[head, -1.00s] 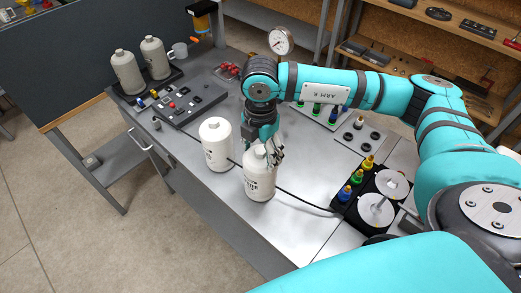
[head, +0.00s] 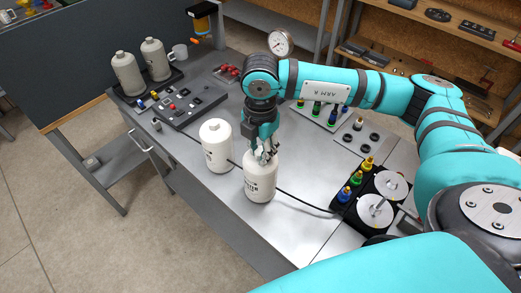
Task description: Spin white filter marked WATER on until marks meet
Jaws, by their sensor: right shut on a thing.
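A white bottle-shaped filter (head: 261,182) with dark lettering stands upright near the front of the metal bench. The lettering is too small to read surely. My right gripper (head: 265,157) comes down from above and is shut on this filter's narrow top. A similar white filter (head: 216,147) with dark lettering stands upright just to its left, apart from it. The alignment marks are too small to make out. My left gripper is not in view.
Two more pale bottles (head: 127,74) stand in a dark tray at the back left, near a mug (head: 180,53). A black cable (head: 305,202) crosses the bench. A dark holder (head: 355,191) with coloured fittings and round discs stands right.

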